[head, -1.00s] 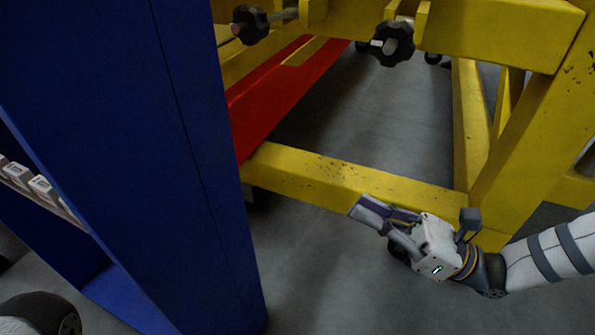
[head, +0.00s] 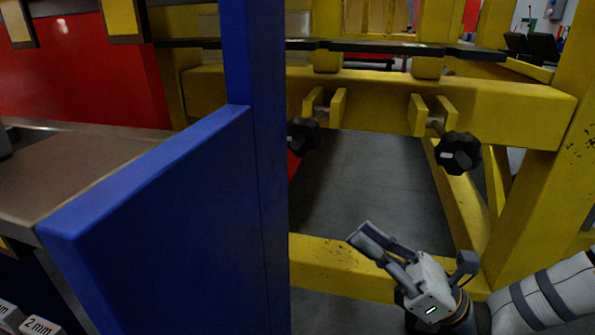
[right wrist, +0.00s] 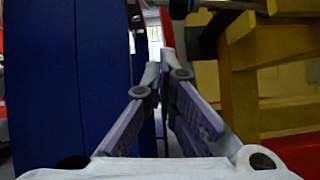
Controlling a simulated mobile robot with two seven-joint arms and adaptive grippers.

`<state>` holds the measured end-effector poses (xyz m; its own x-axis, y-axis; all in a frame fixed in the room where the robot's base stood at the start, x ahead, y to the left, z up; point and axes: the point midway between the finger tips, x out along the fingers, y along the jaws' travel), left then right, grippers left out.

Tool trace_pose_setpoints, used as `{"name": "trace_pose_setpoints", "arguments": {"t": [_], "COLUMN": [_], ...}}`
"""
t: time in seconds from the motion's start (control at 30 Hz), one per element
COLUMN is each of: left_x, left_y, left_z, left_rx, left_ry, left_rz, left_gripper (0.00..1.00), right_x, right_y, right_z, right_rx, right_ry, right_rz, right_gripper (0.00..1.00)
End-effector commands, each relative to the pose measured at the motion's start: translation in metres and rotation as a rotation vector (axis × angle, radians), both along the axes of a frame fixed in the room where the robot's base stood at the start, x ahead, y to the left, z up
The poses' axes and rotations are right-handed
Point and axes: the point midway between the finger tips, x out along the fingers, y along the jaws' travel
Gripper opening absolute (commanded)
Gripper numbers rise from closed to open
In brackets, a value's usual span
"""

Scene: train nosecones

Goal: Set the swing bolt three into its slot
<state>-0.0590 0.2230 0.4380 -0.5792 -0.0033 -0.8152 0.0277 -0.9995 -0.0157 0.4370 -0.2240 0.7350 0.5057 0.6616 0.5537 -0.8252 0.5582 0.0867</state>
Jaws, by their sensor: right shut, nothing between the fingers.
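Two swing bolts with black star knobs hang at a yellow beam. The right knob (head: 458,152) sits below a pair of yellow lugs (head: 425,115). The left knob (head: 303,136) is below another pair of lugs (head: 325,103) and partly hidden by a blue post. I cannot tell which bolt is number three, or how either shaft sits between its lugs. My right gripper (head: 372,243) is shut and empty, below and apart from both knobs, in front of the lower yellow beam. Its fingers also show in the right wrist view (right wrist: 166,68). My left gripper is out of view.
A blue panel (head: 170,220) and post (head: 258,150) stand at left, beside a bench top (head: 75,160). The yellow frame has a low beam (head: 330,262) and a thick right leg (head: 545,190). Grey floor (head: 375,185) shows inside the frame.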

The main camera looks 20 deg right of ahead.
Motion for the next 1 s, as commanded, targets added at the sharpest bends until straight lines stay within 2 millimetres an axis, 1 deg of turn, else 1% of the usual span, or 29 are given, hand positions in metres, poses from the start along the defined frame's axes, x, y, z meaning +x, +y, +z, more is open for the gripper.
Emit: {"name": "trace_pose_setpoints", "arguments": {"t": [0.17, 0.27, 0.6, 0.67, 0.7, 0.8, 0.9, 1.0], "left_x": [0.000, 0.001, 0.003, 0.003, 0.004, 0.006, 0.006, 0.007], "left_y": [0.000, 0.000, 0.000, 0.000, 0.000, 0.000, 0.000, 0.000], "left_z": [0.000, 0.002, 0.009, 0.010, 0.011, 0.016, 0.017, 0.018], "left_rx": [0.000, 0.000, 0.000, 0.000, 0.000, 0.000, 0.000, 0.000], "left_ry": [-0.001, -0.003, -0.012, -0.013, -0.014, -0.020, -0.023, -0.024], "left_rz": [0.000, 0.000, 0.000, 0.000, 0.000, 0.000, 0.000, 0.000], "left_gripper": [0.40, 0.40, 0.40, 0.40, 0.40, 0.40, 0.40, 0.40], "right_x": [0.001, 0.006, 0.042, 0.049, 0.052, 0.054, 0.057, 0.057], "right_y": [0.002, 0.009, 0.058, 0.066, 0.069, 0.069, 0.070, 0.071], "right_z": [0.001, 0.008, 0.049, 0.056, 0.062, 0.080, 0.090, 0.094], "right_rx": [0.000, 0.001, 0.000, 0.000, 0.001, -0.001, -0.001, -0.001], "right_ry": [0.000, -0.002, -0.004, -0.002, -0.003, -0.005, -0.003, -0.002], "right_rz": [0.001, 0.003, 0.005, 0.005, 0.003, 0.000, -0.001, 0.000], "right_gripper": [0.00, 0.00, 0.00, 0.00, 0.00, 0.00, 0.00, 0.00]}}
